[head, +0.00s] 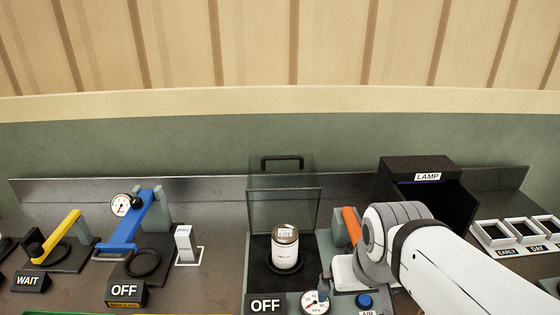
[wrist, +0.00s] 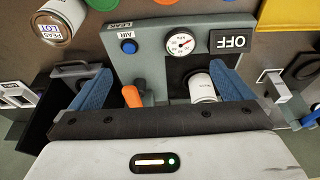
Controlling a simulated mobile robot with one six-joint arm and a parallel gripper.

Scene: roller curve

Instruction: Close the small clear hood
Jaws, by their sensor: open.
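The small clear hood (head: 284,207) stands raised at the back of its grey-green base in the head view, with a dark bar handle (head: 282,159) at its top. A white jar with a dark lid (head: 285,248) stands on the base in front of the hood; its body also shows in the wrist view (wrist: 202,87). My gripper (wrist: 165,90) is open, its blue fingers wide apart over the base, beside the orange lever (wrist: 132,97). I cannot make out the hood in the wrist view.
A gauge (head: 315,301), an OFF plate (head: 265,305) and a blue AIR button (head: 364,301) sit at the base's front. A black LAMP box (head: 426,170) stands to the right. A blue lever (head: 134,224) stands left.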

